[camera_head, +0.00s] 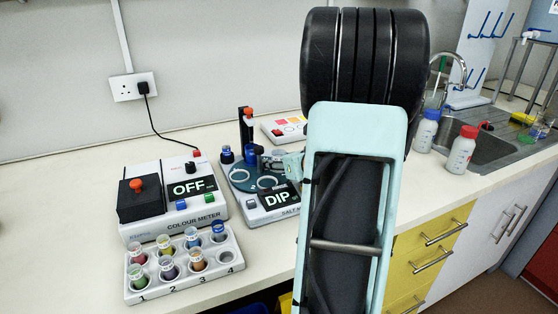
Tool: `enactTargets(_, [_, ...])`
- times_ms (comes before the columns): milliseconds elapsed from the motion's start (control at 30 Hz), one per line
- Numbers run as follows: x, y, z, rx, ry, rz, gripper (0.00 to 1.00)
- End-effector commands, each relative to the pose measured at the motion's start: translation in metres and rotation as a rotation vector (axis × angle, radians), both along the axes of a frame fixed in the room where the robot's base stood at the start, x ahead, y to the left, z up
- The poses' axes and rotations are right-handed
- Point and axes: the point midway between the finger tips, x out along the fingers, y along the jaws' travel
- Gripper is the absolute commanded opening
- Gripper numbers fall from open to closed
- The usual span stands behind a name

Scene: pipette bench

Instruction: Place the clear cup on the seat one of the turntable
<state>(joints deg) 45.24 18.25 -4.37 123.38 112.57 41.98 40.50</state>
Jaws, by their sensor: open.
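The turntable (239,181) is a dark teal disc with pale ring-shaped seats on a white base, and its display reads DIP. My gripper (266,160) is open, low over the back right of the disc and partly hidden by my arm. A small pale shape (278,153) shows beside the fingers; I cannot tell whether it is the clear cup or whether a finger touches it. The white rack (181,289) at front left holds several small cups with coloured contents. Its front place above number 4 is empty. The seat numbers cannot be read.
The colour meter (166,223) stands left of the turntable and its display reads OFF. A black post with an orange knob (247,113) rises behind the disc. A white panel (283,129) lies farther back. Two bottles (461,150) and a sink are at right. My arm blocks the middle.

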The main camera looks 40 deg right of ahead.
Motion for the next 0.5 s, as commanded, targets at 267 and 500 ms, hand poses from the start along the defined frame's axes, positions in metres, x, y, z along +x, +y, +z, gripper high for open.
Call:
enactTargets(267, [-0.004, 0.0, 0.014, -0.001, -0.003, -0.002, 0.46])
enactTargets(500, [-0.054, 0.006, 0.038, -0.003, -0.004, -0.003, 0.46])
